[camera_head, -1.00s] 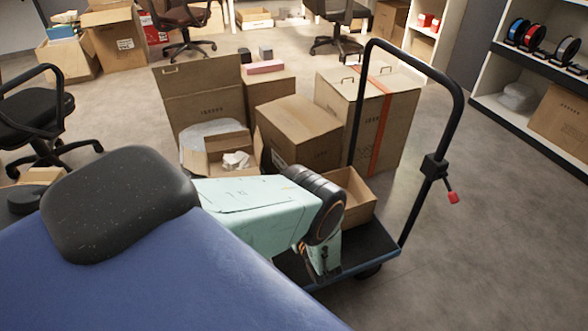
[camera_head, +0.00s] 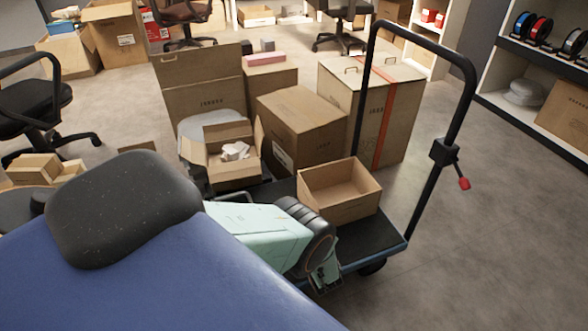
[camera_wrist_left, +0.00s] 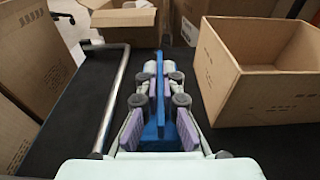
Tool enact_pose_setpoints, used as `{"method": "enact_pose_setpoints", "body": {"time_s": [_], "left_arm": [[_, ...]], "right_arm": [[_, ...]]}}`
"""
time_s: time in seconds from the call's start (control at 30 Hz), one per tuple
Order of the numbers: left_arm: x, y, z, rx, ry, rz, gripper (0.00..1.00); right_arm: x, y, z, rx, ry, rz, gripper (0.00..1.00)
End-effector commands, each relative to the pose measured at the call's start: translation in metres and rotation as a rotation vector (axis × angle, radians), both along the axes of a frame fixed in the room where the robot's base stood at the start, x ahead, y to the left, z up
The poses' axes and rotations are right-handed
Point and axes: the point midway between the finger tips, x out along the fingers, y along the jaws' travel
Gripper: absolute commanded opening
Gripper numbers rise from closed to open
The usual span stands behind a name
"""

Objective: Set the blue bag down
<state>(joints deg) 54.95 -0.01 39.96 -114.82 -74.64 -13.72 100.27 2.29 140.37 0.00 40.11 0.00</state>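The blue bag (camera_wrist_left: 160,115) shows in the left wrist view only as a narrow upright blue strip with a wider blue part below it. It stands between the purple-padded fingers of my left gripper (camera_wrist_left: 160,72), whose tips close in on its two sides. The rest of the bag is hidden. Dark deck lies under and around the gripper in that view. In the head view my mint left arm reaches over the near side of the trolley deck (camera_head: 372,240); its gripper end is mostly hidden below the dark wrist joint. My right gripper is in neither view.
An open, empty carton (camera_head: 340,190) stands on the deck, right of the gripper in the wrist view (camera_wrist_left: 258,98). An open carton with white paper (camera_head: 235,172) and closed cartons (camera_head: 300,130) stand behind. The black trolley handle (camera_head: 432,195) rises at right. Floor right of it is clear.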

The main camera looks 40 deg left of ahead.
Motion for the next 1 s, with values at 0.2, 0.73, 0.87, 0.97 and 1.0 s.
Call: {"method": "enact_pose_setpoints", "body": {"time_s": [0.2, 0.73, 0.87, 0.97, 1.0], "left_arm": [[0.0008, 0.0003, -0.0043, 0.001, -0.002, 0.0, 0.0], [0.0004, 0.0002, -0.0075, 0.001, 0.0, 0.001, 0.28], [0.0004, 0.0002, -0.0074, 0.001, 0.0, 0.001, 0.28], [0.0005, 0.0002, -0.0073, 0.001, 0.0, 0.001, 0.28], [0.0007, 0.0002, -0.0069, 0.001, 0.0, 0.0, 0.28]], "right_arm": [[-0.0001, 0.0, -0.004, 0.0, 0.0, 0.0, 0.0], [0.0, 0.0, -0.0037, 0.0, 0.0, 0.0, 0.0], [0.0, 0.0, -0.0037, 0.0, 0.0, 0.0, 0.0], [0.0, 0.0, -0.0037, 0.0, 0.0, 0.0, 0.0], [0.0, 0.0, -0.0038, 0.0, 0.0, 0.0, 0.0]]}}
